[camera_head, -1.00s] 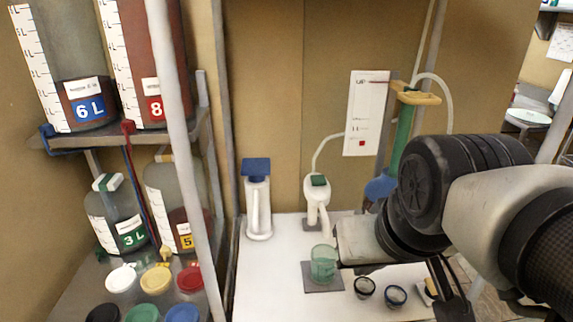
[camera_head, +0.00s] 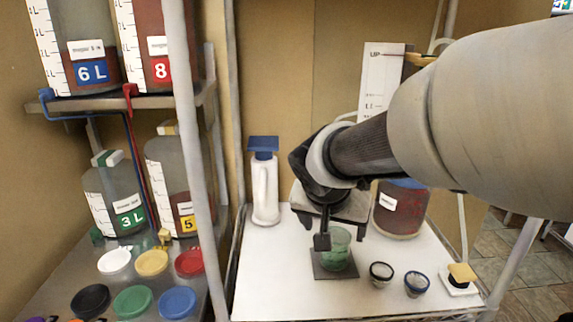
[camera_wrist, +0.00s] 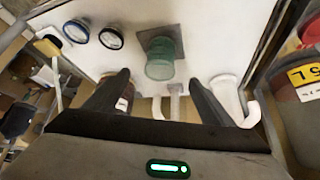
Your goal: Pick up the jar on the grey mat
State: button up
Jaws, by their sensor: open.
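The jar (camera_head: 338,250) is a green, see-through vessel standing upright on the small grey mat (camera_head: 322,270) on the white table. In the wrist view the jar (camera_wrist: 160,62) shows just beyond and between my two open fingers, with the mat (camera_wrist: 172,33) behind it. My gripper (camera_head: 324,240) comes down from above at the jar, one dark finger overlapping its left side in the head view. In the wrist view my gripper (camera_wrist: 158,85) is open, with nothing seen held. I cannot tell whether a finger touches the jar.
Two small dark-rimmed cups (camera_head: 381,273) stand right of the mat. A white bottle with a blue top (camera_head: 264,185) stands behind left. A red-brown container (camera_head: 400,210) stands behind right. Several coloured lids (camera_head: 133,300) lie on the left shelf. A pale post (camera_head: 190,160) rises between.

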jog(key=b, duration=0.1)
send_near(336, 242)
jog(key=s, duration=0.2)
jog(key=shift+w+b+x, duration=0.2)
jog(key=shift+b+x, duration=0.3)
jog(key=shift+x, duration=3)
jog(key=shift+a+r, duration=0.1)
jog(key=shift+a, duration=0.05)
jog(key=c, duration=1.5)
jog(key=shift+o, duration=0.2)
jog(key=shift+r, duration=0.15)
